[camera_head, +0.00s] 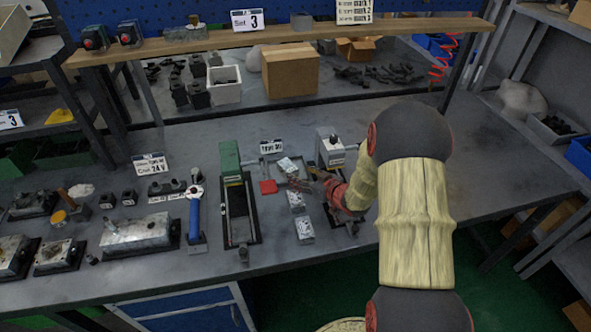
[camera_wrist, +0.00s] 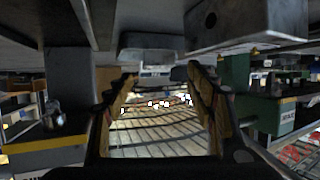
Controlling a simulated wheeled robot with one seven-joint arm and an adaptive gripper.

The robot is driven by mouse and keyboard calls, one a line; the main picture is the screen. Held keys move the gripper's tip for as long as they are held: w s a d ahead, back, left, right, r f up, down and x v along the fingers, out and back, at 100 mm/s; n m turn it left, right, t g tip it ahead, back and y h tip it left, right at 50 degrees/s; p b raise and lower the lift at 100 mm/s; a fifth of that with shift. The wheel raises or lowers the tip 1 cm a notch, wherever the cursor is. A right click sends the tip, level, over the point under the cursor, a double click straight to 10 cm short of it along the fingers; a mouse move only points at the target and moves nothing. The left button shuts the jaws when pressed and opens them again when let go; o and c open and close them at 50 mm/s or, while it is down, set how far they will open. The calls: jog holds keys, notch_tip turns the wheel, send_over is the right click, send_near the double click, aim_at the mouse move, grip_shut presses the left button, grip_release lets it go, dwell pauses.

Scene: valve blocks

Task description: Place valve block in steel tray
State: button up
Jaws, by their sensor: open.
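Two small silvery blocks that look like valve blocks lie one behind the other on the bench, a rear one (camera_head: 296,200) and a front one (camera_head: 305,230). Another pale metal piece (camera_head: 291,167) lies behind them near my fingertips; I cannot tell whether it is a block or a small tray. My gripper (camera_head: 307,180) reaches left, low over the bench, close to that piece. In the wrist view my gripper (camera_wrist: 160,82) is open, with no held block visible between its fingers. I cannot clearly identify the steel tray.
A green vise-like machine (camera_head: 230,158) stands left of the blocks, with a red-ended tool (camera_head: 268,187) between. A grey labelled device (camera_head: 331,148) stands behind my gripper. Metal housings (camera_head: 140,233) fill the left bench. The bench right of my arm (camera_head: 495,190) is clear.

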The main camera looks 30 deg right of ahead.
jog(key=p+v, duration=0.1)
jog(key=v, duration=0.5)
dwell(0.5)
